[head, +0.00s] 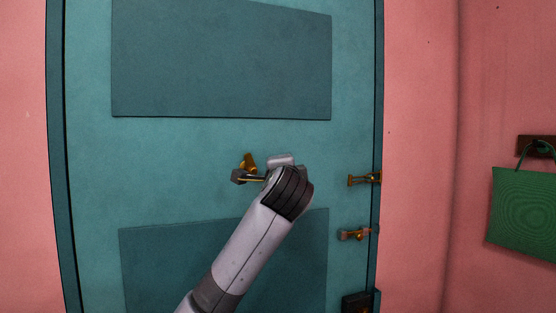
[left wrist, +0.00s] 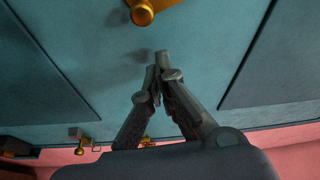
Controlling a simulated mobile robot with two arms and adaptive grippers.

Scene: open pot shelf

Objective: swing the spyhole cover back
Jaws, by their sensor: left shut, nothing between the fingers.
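The brass spyhole cover (head: 248,161) is on the middle of the teal door (head: 215,135), between its two darker panels. It looks tilted, and its lower part is close behind my gripper. In the left wrist view a brass piece with a rounded knob (left wrist: 143,13) shows at the top edge, partly cut off. My left gripper (head: 239,177) is just below the cover in the head view. Its fingertips (left wrist: 156,66) are together and empty, apart from the brass piece in the left wrist view. Whether the spyhole itself is covered is not clear. My right gripper is not in view.
A brass latch (head: 364,179), another brass fitting (head: 356,233) and a dark lock box (head: 357,302) sit along the door's right edge. A green bag (head: 524,208) hangs on the pink wall at right. The door face around the cover is otherwise clear.

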